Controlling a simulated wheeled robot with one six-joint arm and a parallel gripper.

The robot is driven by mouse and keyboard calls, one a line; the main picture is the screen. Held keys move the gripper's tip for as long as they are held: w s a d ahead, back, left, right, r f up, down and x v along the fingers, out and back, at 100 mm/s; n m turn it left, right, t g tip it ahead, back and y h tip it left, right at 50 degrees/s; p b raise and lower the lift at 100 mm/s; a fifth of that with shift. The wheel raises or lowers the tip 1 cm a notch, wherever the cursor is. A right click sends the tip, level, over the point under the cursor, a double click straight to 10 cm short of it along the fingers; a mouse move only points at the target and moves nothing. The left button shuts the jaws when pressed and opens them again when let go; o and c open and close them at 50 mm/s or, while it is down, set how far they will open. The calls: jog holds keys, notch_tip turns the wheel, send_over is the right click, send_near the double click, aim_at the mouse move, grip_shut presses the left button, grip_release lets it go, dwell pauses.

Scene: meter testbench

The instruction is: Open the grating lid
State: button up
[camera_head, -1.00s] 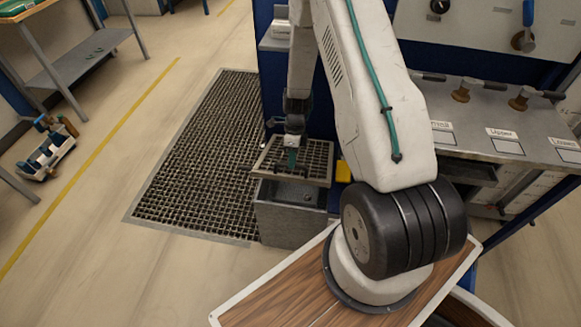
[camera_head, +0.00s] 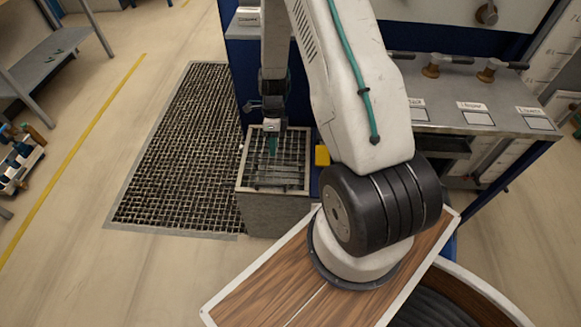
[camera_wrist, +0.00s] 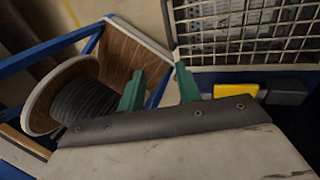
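The grating lid (camera_head: 296,186) is a light metal frame with a grid. In the head view it appears to lie level over the top of the grey box (camera_head: 272,216). In the wrist view the lid (camera_wrist: 245,48) fills the upper right, with dim shapes behind its bars. My gripper (camera_head: 273,146) points down over the lid in the head view. In the wrist view its two green fingers (camera_wrist: 160,90) are apart with nothing seen between them. The right finger is close to the lid's lower left corner; I cannot tell whether it touches.
A yellow block (camera_head: 322,155) is right of the box. A large floor grate (camera_head: 175,150) lies to the left. A bench with valves (camera_head: 480,95) stands on the right. A wooden cable reel (camera_wrist: 75,95) shows in the wrist view.

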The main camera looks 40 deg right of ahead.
jog(key=s+a+r, duration=0.1)
jog(key=s+a, duration=0.2)
jog(key=s, duration=0.9)
jog(key=shift+s+a+r, duration=0.15)
jog(key=shift+s+a, duration=0.1)
jog(key=shift+s, duration=0.15)
